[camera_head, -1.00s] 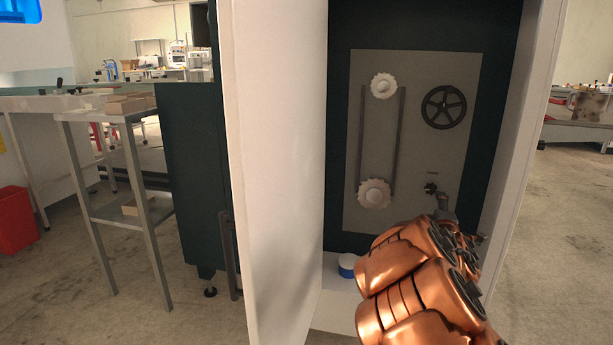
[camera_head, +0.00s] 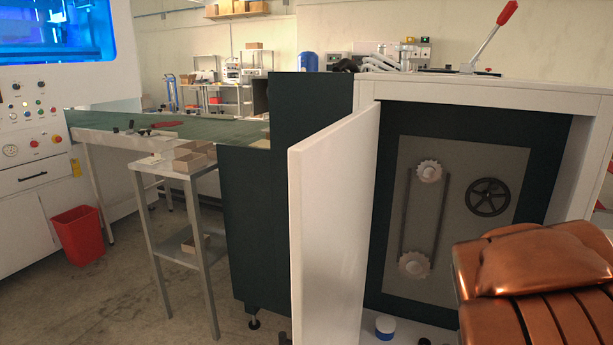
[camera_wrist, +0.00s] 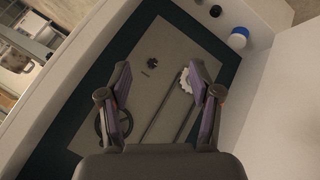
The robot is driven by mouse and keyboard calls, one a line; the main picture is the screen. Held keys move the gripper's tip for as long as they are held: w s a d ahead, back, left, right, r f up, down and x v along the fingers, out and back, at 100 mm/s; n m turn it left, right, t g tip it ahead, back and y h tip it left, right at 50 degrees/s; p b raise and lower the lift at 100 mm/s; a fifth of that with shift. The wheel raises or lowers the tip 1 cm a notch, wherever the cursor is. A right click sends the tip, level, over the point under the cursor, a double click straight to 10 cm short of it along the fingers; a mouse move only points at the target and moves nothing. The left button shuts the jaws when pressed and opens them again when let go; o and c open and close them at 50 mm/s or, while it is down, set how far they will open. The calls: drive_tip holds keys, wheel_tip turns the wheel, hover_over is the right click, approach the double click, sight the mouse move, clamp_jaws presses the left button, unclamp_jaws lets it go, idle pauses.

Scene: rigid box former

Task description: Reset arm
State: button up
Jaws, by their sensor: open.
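My copper-coloured arm shows at the lower right of the head view, and its gripper is outside that view. In the wrist view my gripper (camera_wrist: 161,92) is open and empty, its two purple-padded fingers apart. It faces the grey panel (camera_wrist: 165,62) inside the machine cabinet. Between and beyond the fingers are a white toothed wheel (camera_wrist: 186,82), a small black knob (camera_wrist: 152,62) and dark chain or belt lines. A black handwheel (camera_head: 489,197) sits on the panel, partly hidden by a finger in the wrist view.
The white cabinet door (camera_head: 330,235) stands open left of the panel. A blue-and-white jar (camera_head: 385,327) stands on the cabinet floor. A red-handled lever (camera_head: 492,35) rises from the top. A small metal table (camera_head: 180,210) and a red bin (camera_head: 78,234) stand left.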

drive_tip(key=s+a+r+g+y+p, duration=0.2)
drive_tip(key=s+a+r+p, duration=0.3)
drive_tip(key=s, duration=0.4)
drive_tip(key=s+a+r+g+y+p, duration=0.2)
drive_tip(key=s+a+r+p, duration=0.3)
drive_tip(key=s+a, duration=0.3)
drive_tip(key=s+a+r+m+g+y+p, duration=0.1)
drive_tip(key=s+a+r+g+p, duration=0.3)
drive_tip(key=s, duration=0.7)
drive_tip(key=a+r+p, duration=0.1)
drive_tip(key=a+p, duration=0.1)
drive_tip(key=p, duration=0.1)
drive_tip(key=shift+s+a+y, duration=0.25)
drive_tip(key=shift+a+y, duration=0.1)
drive_tip(key=shift+y, duration=0.05)
